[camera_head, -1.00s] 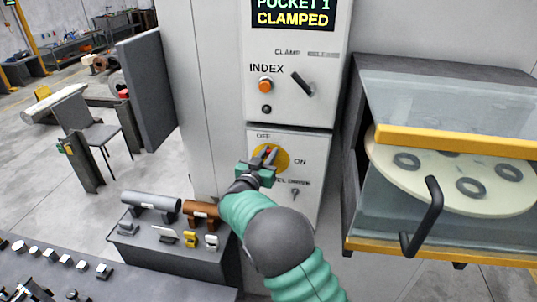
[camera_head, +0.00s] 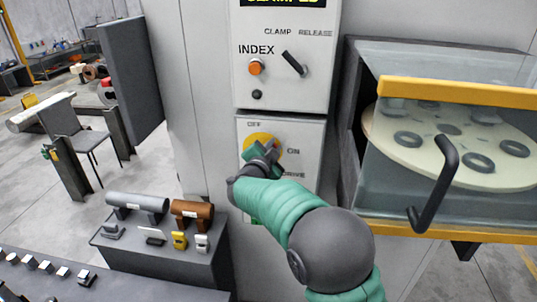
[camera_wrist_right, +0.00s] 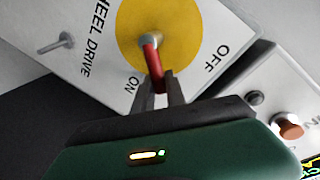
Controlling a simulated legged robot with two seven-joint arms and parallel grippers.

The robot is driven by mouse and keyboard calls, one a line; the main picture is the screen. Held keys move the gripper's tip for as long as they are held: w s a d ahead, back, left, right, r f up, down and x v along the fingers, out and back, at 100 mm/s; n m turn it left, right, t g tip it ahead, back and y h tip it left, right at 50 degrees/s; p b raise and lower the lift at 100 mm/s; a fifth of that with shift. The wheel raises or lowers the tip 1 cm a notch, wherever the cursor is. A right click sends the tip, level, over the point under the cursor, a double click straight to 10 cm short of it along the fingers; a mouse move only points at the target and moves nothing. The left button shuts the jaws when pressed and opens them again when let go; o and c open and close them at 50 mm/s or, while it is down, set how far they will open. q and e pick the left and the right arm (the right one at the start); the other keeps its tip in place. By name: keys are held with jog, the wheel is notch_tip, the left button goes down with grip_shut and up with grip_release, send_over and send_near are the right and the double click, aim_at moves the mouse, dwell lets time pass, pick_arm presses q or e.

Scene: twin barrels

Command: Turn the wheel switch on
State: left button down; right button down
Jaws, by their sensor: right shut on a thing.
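The wheel drive switch sits on the lower white panel (camera_head: 307,143), with a yellow disc (camera_head: 250,140) marked OFF at the top and ON at the right. My left gripper is in neither view.
Above is a panel with an orange INDEX button (camera_head: 255,67) and a black CLAMP/RELEASE lever (camera_head: 294,62). At right is a glazed cabinet with a black handle (camera_head: 434,185) and a round plate of rings (camera_head: 455,150). A low grey stand (camera_head: 160,262) holds several parts.

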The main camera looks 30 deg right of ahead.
jog(key=shift+s+d+f+m+t+y+b, duration=0.25)
jog(key=shift+f+m+b, duration=0.45)
jog(key=shift+m+b, duration=0.8)
jog(key=shift+s+d+f+m+t+y+b, duration=0.15)
jog(key=shift+f+m+y+b, duration=0.5)
jog(key=shift+b, duration=1.2)
jog(key=shift+s+d+f+m+t+y+b, duration=0.1)
jog(key=shift+d+f+m+b, duration=0.4)
jog(key=shift+m+b, duration=1.2)
jog(key=shift+a+f, duration=0.2)
